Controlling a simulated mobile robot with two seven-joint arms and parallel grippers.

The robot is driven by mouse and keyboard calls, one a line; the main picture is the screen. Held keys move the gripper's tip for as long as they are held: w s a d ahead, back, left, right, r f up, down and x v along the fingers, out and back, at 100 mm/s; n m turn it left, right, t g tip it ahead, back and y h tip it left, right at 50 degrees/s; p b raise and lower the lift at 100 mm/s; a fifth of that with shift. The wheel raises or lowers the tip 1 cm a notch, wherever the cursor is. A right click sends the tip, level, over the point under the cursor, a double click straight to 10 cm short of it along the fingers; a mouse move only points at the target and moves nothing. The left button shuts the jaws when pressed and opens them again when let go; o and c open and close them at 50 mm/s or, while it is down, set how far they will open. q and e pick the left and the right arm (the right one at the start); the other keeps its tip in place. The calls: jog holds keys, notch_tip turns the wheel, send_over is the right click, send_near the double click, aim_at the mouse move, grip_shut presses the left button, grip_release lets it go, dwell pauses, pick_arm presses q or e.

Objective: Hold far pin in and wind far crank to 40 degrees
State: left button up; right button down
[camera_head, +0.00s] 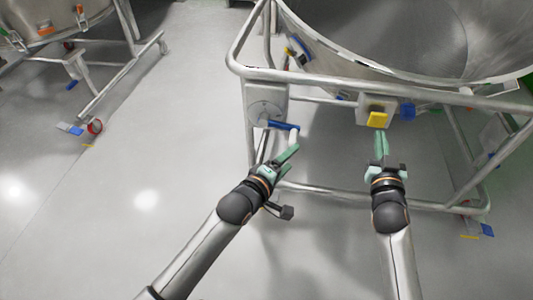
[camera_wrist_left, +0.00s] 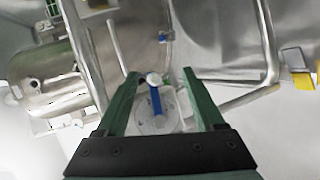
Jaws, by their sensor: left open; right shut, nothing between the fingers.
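The crank is a blue arm (camera_head: 283,126) with a pale handle (camera_head: 294,139), on a round grey plate (camera_head: 264,110) at the left of the steel frame. In the left wrist view the blue arm (camera_wrist_left: 156,104) and the handle's round end (camera_wrist_left: 153,78) appear between the fingers. My left gripper (camera_head: 292,150) is open at the handle; contact is not clear. The pin is a yellow block (camera_head: 377,120) on a grey box (camera_head: 366,104), also in the left wrist view (camera_wrist_left: 302,81). My right gripper (camera_head: 381,137) is shut and empty, its tips just below the yellow pin.
A large steel vessel (camera_head: 410,40) sits over the tubular frame (camera_head: 240,68). A blue part (camera_head: 407,111) is right of the pin box. Another wheeled frame (camera_head: 120,75) stands at the upper left. The floor (camera_head: 110,190) at left is clear.

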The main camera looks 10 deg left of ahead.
aim_at(292, 138)
pick_arm(q)
jog(key=w, duration=0.7)
jog(key=shift+w, duration=0.25)
pick_arm(e)
jog(key=shift+w, duration=0.15)
dwell(1.3)
jog(key=shift+w, duration=2)
pick_arm(q)
grip_shut()
pick_arm(e)
jog(key=shift+w+r, duration=0.15)
